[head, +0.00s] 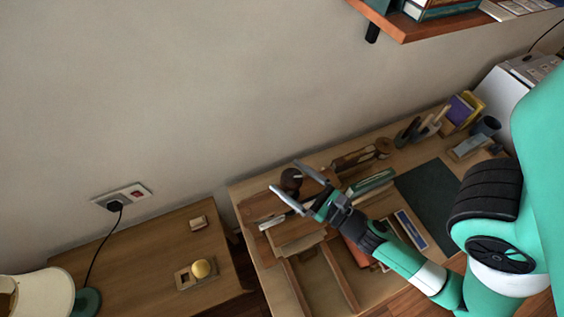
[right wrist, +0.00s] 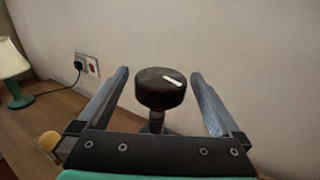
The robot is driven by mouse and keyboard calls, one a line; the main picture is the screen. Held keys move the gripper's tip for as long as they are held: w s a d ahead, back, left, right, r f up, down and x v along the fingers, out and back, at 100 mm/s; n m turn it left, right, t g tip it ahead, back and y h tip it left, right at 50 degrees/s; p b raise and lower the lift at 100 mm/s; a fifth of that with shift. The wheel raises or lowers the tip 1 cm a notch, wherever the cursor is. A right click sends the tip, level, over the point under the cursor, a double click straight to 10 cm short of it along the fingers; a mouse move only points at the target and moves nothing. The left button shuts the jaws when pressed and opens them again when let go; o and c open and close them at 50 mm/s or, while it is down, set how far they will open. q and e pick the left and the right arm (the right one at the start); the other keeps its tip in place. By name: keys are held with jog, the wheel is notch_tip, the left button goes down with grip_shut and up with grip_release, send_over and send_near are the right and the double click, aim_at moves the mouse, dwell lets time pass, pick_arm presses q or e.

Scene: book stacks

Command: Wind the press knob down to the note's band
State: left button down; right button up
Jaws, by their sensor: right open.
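The press knob (right wrist: 160,92) is a dark round knob with a white mark (right wrist: 173,80) on its top, standing on a dark shaft. In the head view the knob (head: 291,180) is at the left end of the desk, by the wooden press parts. My right gripper (head: 286,177) is open, with one finger on each side of the knob. In the right wrist view, gaps show between the knob and both fingers (right wrist: 160,88). I cannot make out the note or its band. My left gripper is not in view.
The desk holds a dark mat (head: 434,203), a pen holder and a yellow-and-purple box (head: 462,111). A lower side table (head: 150,255) with a yellow ball (head: 201,269) and a lamp (head: 40,292) stands left. A wall shelf (head: 425,25) is at upper right.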

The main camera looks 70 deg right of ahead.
jog(key=p+x, duration=0.1)
jog(key=x, duration=0.2)
jog(key=shift+w+d, duration=0.1)
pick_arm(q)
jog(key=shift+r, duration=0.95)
